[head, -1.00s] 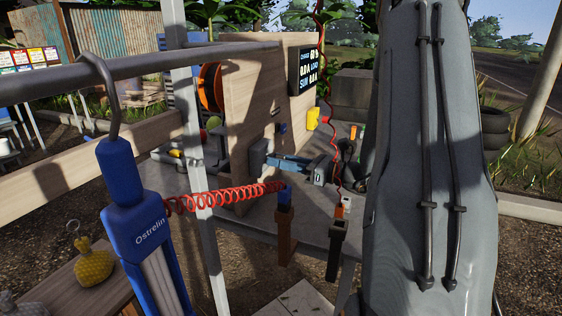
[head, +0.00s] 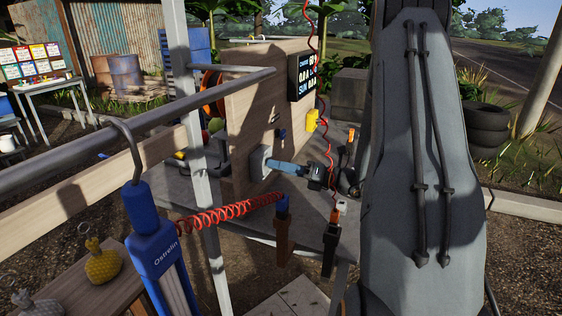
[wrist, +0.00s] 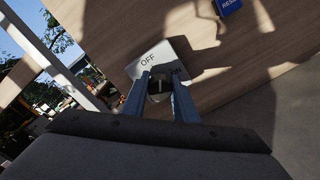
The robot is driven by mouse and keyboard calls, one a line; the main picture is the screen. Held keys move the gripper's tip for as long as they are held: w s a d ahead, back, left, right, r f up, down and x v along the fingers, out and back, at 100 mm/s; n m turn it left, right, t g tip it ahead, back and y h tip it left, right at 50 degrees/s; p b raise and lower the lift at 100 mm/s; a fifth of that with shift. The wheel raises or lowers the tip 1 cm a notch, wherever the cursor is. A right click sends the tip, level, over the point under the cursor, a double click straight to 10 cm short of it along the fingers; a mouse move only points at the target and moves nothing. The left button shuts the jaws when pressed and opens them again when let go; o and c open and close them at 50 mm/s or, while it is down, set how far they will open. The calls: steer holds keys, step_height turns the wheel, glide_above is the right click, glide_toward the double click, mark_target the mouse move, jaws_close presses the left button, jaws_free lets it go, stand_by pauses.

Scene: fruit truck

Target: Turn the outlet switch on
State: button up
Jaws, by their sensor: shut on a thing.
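The outlet switch is a pale grey box (wrist: 140,70) with "OFF" printed on it, fixed to a wooden panel. It also shows on the panel in the head view (head: 260,161). A dark switch knob (wrist: 160,87) stands out from the box. My gripper (wrist: 162,76) has its two blue-grey fingers on either side of the knob and is shut on it. In the head view my gripper (head: 274,166) reaches the box from the right. The fingers partly cover the box's right side, so any marking there is unclear.
The wooden panel (head: 240,125) stands on a grey table. A yellow box (head: 312,121) and a dark display (head: 301,75) are on it to the right. A red coiled cord (head: 235,212) and a metal rail (head: 90,105) lie in front. A blue "Ostrelin" tool (head: 155,245) hangs at left.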

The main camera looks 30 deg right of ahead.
steer(key=m+p, duration=0.3)
steer(key=m, duration=0.2)
steer(key=shift+d, duration=0.1)
steer(key=m+p, duration=0.3)
steer(key=m, duration=0.3)
steer(key=shift+f, duration=0.1)
stand_by(0.5)
steer(key=o, duration=1.1)
steer(key=shift+c, duration=0.2)
steer(key=b+v, duration=0.2)
steer(key=v, duration=0.5)
steer(key=shift+s+d, duration=0.25)
steer(key=shift+d, duration=0.05)
